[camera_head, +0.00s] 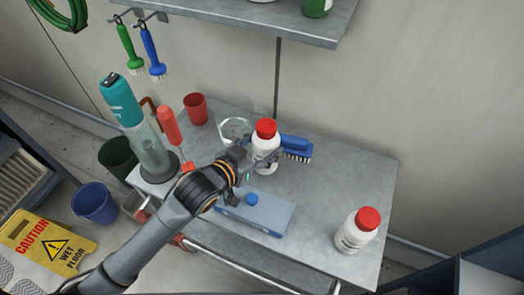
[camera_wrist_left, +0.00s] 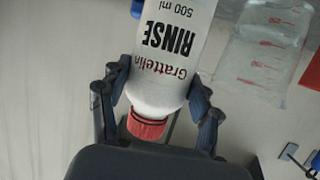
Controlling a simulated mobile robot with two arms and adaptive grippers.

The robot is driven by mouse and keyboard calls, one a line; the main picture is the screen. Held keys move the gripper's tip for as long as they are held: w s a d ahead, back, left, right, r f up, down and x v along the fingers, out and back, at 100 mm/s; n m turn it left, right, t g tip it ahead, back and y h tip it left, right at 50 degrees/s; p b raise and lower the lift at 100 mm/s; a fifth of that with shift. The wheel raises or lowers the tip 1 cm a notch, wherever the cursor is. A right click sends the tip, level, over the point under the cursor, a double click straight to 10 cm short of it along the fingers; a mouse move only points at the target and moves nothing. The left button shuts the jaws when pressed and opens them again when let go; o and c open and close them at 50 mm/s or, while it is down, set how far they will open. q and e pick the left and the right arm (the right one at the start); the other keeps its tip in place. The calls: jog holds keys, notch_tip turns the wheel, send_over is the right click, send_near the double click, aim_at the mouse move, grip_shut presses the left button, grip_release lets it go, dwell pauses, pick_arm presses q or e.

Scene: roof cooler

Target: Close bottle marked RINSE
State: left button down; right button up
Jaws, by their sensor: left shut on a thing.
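The bottle marked RINSE (camera_wrist_left: 172,45) is white with a red cap (camera_wrist_left: 146,126) on its neck. The same white bottle (camera_head: 265,150) stands upright near the middle of the cart in the head view, its red cap (camera_head: 266,128) on top. My left gripper (camera_wrist_left: 160,96) is shut around the bottle's body just below the shoulder, a finger on each side. In the head view my left gripper (camera_head: 262,163) reaches it from the front left. I cannot tell how tight the cap is or whether the base touches the cart. My right gripper is out of view.
The metal cart top (camera_head: 325,190) is clear at right of middle. A second white bottle with red cap (camera_head: 357,231) stands front right. A shelf (camera_head: 270,20) hangs above.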

aim_at(257, 157)
pick_arm(q)
jog(key=shift+w+f, duration=0.1)
jog(key=shift+w, duration=0.05)
jog(key=shift+w+f, duration=0.1)
jog(key=shift+f, duration=0.05)
notch_tip(257, 157, down, 2)
jog(key=shift+w+f+p, duration=0.15)
jog(key=shift+f+p, duration=0.05)
jog(key=shift+p, duration=0.25)
jog(key=shift+f, duration=0.5)
